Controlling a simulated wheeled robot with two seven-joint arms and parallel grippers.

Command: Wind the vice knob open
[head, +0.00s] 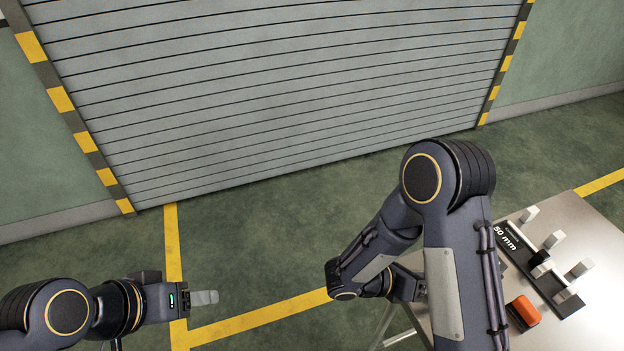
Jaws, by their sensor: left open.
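No vice or knob can be made out for certain. On the steel table (604,240) at the right lies a dark plate (562,303) marked "50 mm", with several pale blocks and a pale bar with a black piece (541,264). An orange block with a dark base (524,311) lies beside it. My left gripper (206,298) is open and empty at the lower left, over the floor and far from the table. My right arm bends down in front of the table's left part. Its gripper's fingers are hidden behind my own forearm.
A grey roller shutter (290,90) with yellow-and-black edge stripes stands at the back. Yellow lines (260,318) mark the green floor. The floor between my left gripper and my right arm is clear. The table's near left part is covered by my right arm.

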